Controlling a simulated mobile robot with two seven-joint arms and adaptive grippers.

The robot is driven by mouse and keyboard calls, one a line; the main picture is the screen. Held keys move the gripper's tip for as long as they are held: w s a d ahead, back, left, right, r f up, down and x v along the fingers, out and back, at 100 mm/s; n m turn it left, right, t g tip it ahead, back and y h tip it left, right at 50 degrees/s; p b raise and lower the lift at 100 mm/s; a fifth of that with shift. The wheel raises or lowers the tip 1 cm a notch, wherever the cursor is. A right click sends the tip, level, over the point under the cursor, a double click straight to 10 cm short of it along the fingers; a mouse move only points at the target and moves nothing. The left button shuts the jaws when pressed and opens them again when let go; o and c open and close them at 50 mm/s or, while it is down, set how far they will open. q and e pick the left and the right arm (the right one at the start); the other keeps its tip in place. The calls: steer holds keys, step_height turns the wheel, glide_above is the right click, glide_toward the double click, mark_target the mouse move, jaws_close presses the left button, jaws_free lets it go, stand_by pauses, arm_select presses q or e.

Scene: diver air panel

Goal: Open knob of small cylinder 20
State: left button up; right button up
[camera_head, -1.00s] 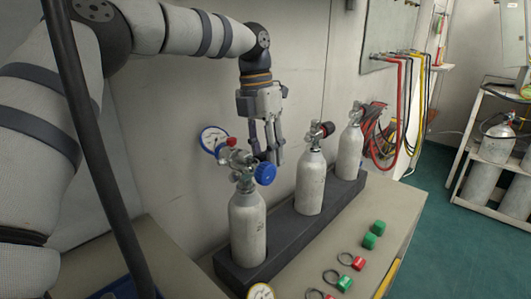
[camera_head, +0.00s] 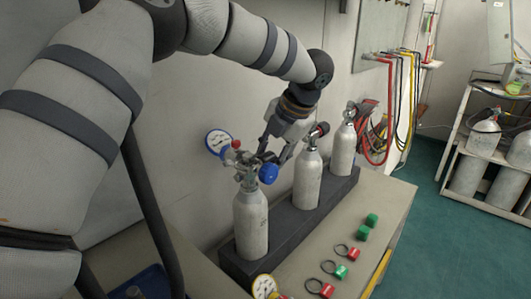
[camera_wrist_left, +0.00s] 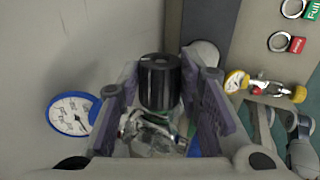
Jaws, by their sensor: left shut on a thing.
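Three small grey cylinders stand upright in a dark rack (camera_head: 290,240): the near one (camera_head: 251,225), the middle one (camera_head: 307,182) and the far one (camera_head: 343,152). I cannot read a number 20 on any. In the left wrist view, the finger pads (camera_wrist_left: 160,105) stand on both sides of a black ribbed knob (camera_wrist_left: 160,82), with the metal valve body (camera_wrist_left: 150,132) just below. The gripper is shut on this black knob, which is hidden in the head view.
Red and green key tags (camera_head: 340,271) and a yellow gauge (camera_head: 264,287) lie on the bench front. Hoses (camera_head: 392,100) hang behind.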

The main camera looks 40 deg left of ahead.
arm_select(q)
steer(key=y, duration=0.4)
steer(key=shift+d+f+y, duration=0.2)
steer(key=shift+d+y, duration=0.1)
steer(key=shift+y, duration=0.1)
steer(key=y, duration=0.3)
steer(key=shift+d+f+t+y, duration=0.15)
steer(key=shift+f+t+y, duration=0.15)
steer(key=y, duration=0.2)
steer(key=y+b, duration=0.1)
steer(key=y, duration=0.1)
steer(key=shift+f, duration=0.4)
steer(key=y, duration=0.2)
steer(key=shift+t+y+b, duration=0.3)
steer(key=shift+b, duration=0.05)
steer(key=shift+y, duration=0.3)
arm_select(e)
steer(key=shift+s+f+g, duration=0.6)
steer(key=shift+s+f, duration=0.55)
steer(key=shift+s, duration=0.1)
arm_select(q)
steer(key=o, duration=1.2)
steer(key=shift+d, duration=0.1)
